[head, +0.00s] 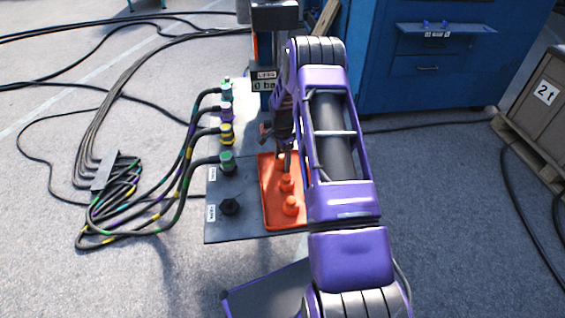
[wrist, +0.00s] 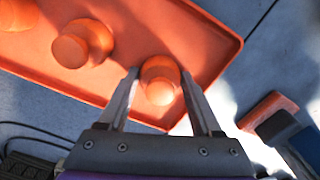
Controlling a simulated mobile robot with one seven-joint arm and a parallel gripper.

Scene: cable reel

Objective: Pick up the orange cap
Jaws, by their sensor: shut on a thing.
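An orange cap (wrist: 160,82) sits between the two fingers of my gripper (wrist: 160,88) in the wrist view, with a finger against each side. My gripper is shut on it. In the head view my gripper (head: 284,168) points down over the far part of the orange tray (head: 270,212), and the held cap is mostly hidden by the fingers. Whether the cap is clear of the tray floor I cannot tell. More orange caps stand in the tray: one (wrist: 82,43) beside the held one, and one nearer my body (head: 290,206).
A dark plate (head: 228,228) beside the tray carries a black connector (head: 229,207). Cables run left from green, purple and yellow plugs (head: 227,134). A blue cabinet (head: 440,75) stands behind. A crate (head: 545,105) is at right. Floor right of my arm is mostly free.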

